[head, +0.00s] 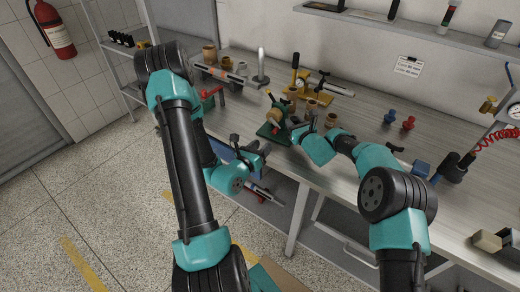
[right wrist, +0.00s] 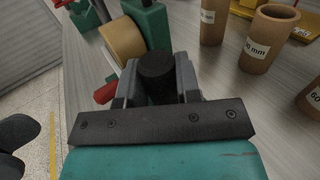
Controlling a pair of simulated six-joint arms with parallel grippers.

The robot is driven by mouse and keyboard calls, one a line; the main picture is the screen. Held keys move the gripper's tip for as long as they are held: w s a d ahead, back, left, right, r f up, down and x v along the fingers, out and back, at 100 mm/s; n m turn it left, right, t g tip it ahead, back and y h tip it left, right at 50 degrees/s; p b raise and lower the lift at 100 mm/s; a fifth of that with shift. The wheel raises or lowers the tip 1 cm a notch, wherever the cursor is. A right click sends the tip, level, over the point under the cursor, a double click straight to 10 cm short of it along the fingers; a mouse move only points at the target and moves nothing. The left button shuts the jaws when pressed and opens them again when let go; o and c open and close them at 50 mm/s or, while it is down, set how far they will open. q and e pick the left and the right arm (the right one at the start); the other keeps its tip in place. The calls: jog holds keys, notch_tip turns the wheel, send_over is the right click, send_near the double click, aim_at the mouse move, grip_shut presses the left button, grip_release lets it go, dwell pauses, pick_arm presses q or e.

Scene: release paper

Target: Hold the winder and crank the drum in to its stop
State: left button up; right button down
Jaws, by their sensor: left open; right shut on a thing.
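The winder (head: 268,131) has a green frame and a tan drum (head: 275,116) and stands near the table's front edge. Its green frame (right wrist: 148,24) and drum (right wrist: 122,40) also show at the top of the right wrist view. My right gripper (head: 290,131) is beside the winder, shut on a black round crank knob (right wrist: 157,72). The crank's arm is hidden behind the jaws. A red part (right wrist: 105,93) shows left of the jaws. My left gripper (head: 252,150) is open and empty, in front of the table edge, apart from the winder.
Brown cups (right wrist: 268,38) with size labels stand right of the winder. A yellow-based device (head: 318,97) is behind them. Blue and red pegs (head: 408,123) stand farther right. A red-handled clamp (head: 211,95) is at the table's left end.

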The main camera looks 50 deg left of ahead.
pick_arm(q)
jog(key=shift+s+d+f+g+y, duration=0.2)
jog(key=shift+s+g+y, duration=0.1)
jog(key=shift+g+y, duration=0.15)
jog(key=shift+a, duration=0.1)
